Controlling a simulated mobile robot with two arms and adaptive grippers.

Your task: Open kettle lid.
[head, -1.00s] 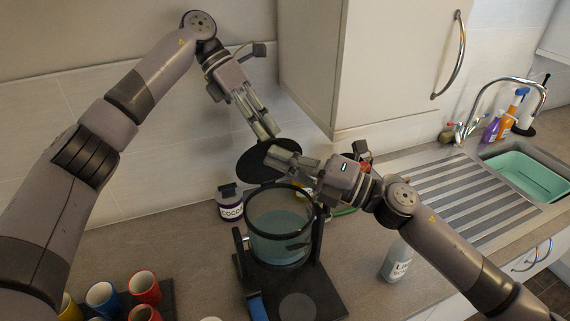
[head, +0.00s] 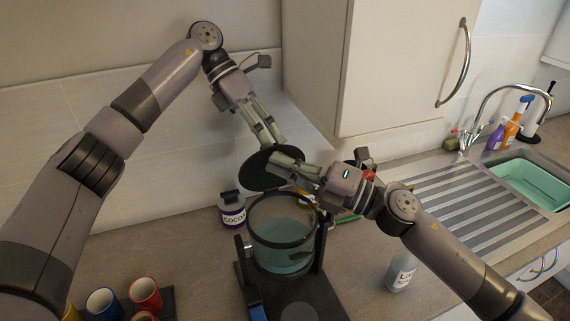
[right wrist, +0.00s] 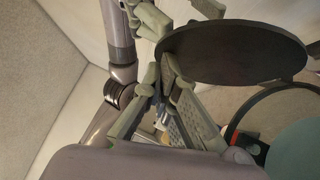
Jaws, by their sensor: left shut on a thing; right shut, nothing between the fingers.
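The kettle (head: 284,262) has a clear, bluish body with a black rim and stands on a black base (head: 272,307) on the counter. Its black round lid (head: 256,172) is raised and tilted above the back of the rim, clear of the opening. The lid's dark disc fills the upper right view (right wrist: 240,52). My left gripper (head: 272,141) reaches down from behind and is shut on the lid's upper edge. My right gripper (head: 284,161) is shut and empty, in front of the lid and partly covering it. Whether it touches the lid is unclear.
A cocoa jar (head: 232,212) stands left behind the kettle. Several mugs (head: 145,292) stand at front left. A labelled bottle (head: 401,270) is to the right. A wall cabinet (head: 400,70) hangs behind; the sink (head: 530,182) is far right.

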